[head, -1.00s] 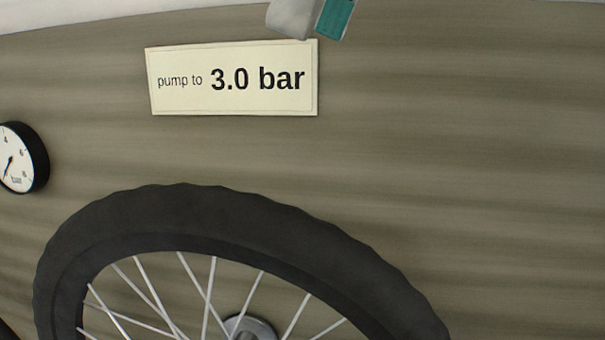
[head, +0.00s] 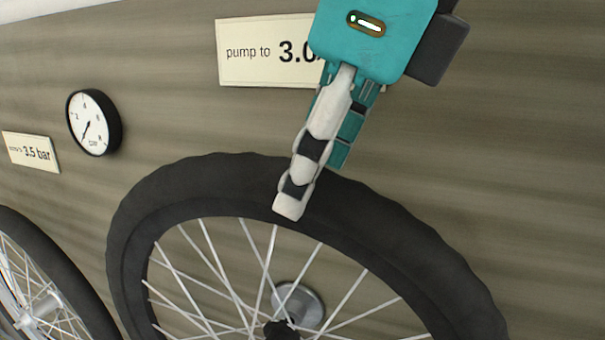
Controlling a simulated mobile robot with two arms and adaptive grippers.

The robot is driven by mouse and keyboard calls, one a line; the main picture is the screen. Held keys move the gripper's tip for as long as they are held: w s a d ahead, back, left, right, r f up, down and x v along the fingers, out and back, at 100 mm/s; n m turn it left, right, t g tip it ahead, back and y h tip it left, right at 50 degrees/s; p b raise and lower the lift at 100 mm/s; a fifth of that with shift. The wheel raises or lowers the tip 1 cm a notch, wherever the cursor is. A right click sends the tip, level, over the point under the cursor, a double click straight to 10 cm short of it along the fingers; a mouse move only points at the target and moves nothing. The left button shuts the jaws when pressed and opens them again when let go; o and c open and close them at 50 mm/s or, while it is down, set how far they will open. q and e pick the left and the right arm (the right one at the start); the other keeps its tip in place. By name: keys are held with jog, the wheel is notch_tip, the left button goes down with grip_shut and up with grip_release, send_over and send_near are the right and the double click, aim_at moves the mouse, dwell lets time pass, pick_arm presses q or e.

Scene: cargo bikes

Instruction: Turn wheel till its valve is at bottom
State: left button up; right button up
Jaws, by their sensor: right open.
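A spoked wheel with a black knobbly tyre (head: 200,185) stands in front of the wall, its lower part cut off by the frame. Its hub (head: 297,303) shows near the bottom edge. I cannot make out a valve on the part in view. My right gripper (head: 308,185), teal with pale grey fingers, comes down from the top and is open. Its near finger overlaps the top of the tyre in the picture; I cannot tell whether it touches. My left gripper is not in view.
A second wheel (head: 60,265) stands at the lower left. A round pressure gauge (head: 94,122) hangs on the wall. A sign reading "3.5 bar" (head: 31,152) is at far left. A "pump to 3.0" sign (head: 250,53) is partly hidden by my gripper. The wall at right is clear.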

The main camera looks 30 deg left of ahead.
jog(key=x, duration=0.2)
jog(key=shift+s+a+f, duration=0.15)
jog(key=shift+a+f, duration=0.15)
jog(key=shift+f, duration=0.15)
jog(key=shift+c, duration=0.2)
jog(key=c, duration=1.1)
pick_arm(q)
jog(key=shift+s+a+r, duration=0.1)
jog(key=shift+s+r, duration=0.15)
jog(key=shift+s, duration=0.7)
pick_arm(e)
grip_shut()
